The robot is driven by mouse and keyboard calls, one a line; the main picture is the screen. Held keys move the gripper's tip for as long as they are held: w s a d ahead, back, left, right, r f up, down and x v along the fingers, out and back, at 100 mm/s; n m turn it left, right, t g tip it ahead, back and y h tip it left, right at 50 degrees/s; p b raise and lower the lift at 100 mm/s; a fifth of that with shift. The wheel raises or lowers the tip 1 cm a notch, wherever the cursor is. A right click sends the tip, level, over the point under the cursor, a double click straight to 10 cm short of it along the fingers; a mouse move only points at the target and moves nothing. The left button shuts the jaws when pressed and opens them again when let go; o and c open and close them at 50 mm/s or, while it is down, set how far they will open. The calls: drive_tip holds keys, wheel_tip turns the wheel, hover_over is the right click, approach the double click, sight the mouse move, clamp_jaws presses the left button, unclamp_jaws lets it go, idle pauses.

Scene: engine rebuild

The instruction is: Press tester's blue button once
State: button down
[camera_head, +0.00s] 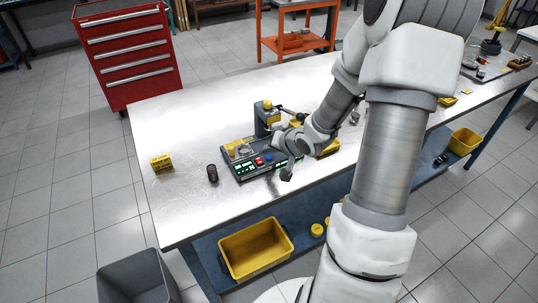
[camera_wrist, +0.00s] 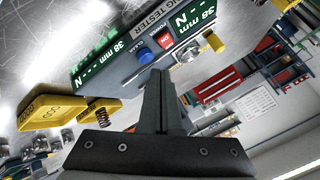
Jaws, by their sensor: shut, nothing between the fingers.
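The tester (camera_head: 238,172) is a dark box with green displays on the metal workbench. Its blue button (camera_head: 268,158) sits beside a red switch (camera_head: 259,161). My gripper (camera_wrist: 156,73) is shut and empty. Its tips appear just below the blue button in the wrist view; I cannot tell whether they touch it.
A dark cylinder (camera_head: 212,173) and a yellow box (camera_head: 161,163) stand left of the tester on the workbench (camera_head: 190,215). A coil spring (camera_wrist: 98,115) shows by a yellow tray (camera_wrist: 60,111). A yellow bin (camera_head: 256,250) is below. The bench's left part is mostly clear.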

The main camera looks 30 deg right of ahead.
wheel_tip(320, 180, up, 5)
drive_tip(key=p, duration=0.5)
drive_tip(key=shift+f, duration=0.1)
idle(0.6)
